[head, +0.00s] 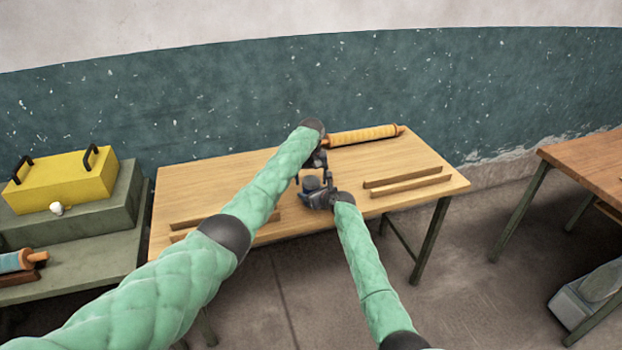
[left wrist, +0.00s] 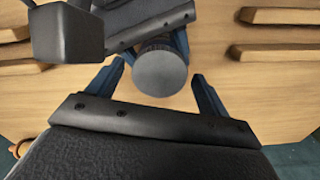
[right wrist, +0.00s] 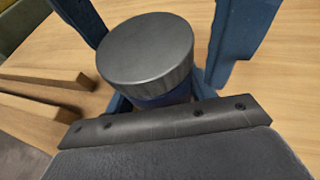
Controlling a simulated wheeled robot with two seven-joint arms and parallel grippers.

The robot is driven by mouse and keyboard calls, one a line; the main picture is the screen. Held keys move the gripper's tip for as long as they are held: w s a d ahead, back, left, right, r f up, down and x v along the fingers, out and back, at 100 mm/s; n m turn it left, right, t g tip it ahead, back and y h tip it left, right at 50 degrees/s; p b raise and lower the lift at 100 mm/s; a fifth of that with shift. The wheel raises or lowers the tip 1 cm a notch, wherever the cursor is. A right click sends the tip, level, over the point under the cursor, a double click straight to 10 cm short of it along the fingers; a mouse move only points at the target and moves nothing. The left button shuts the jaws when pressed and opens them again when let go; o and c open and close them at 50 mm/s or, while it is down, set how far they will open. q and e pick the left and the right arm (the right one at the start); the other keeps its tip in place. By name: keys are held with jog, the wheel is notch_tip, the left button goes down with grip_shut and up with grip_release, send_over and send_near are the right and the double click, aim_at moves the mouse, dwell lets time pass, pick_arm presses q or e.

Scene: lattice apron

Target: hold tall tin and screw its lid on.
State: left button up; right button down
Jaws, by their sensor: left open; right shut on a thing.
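The tall tin has a dark blue body (right wrist: 165,98) and a round grey lid (right wrist: 147,50) on its top. In the left wrist view the lid (left wrist: 161,72) is seen from above and hides the body. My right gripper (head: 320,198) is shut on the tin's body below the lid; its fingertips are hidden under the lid. My left gripper (left wrist: 158,70) is open, with one finger on each side of the lid and visible gaps between. Whether the lid is screwed tight, I cannot tell. In the head view the tin is small and dark.
The wooden table (head: 215,190) has a pair of wooden rails (head: 407,182) at its right and another (head: 190,226) at its left. A yellow roll (head: 362,135) lies at the back. A yellow box (head: 62,183) stands on the grey bench at left.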

pick_arm(q)
jog(key=shift+r, duration=2.25)
jog(key=shift+c, duration=0.5)
jog(key=shift+s+d+f, duration=0.1)
jog(key=shift+s+d, duration=0.05)
jog(key=shift+d, duration=0.15)
jog(key=r+n, duration=0.1)
jog(key=r, duration=0.1)
jog(key=r+n, duration=0.1)
jog(key=shift+w+a+r+n, duration=0.2)
jog(key=shift+w+r+n, duration=0.05)
jog(key=shift+r+n, duration=0.1)
jog(key=shift+s+a+n, duration=0.1)
jog(key=shift+n, duration=0.15)
jog(key=shift+f, duration=4)
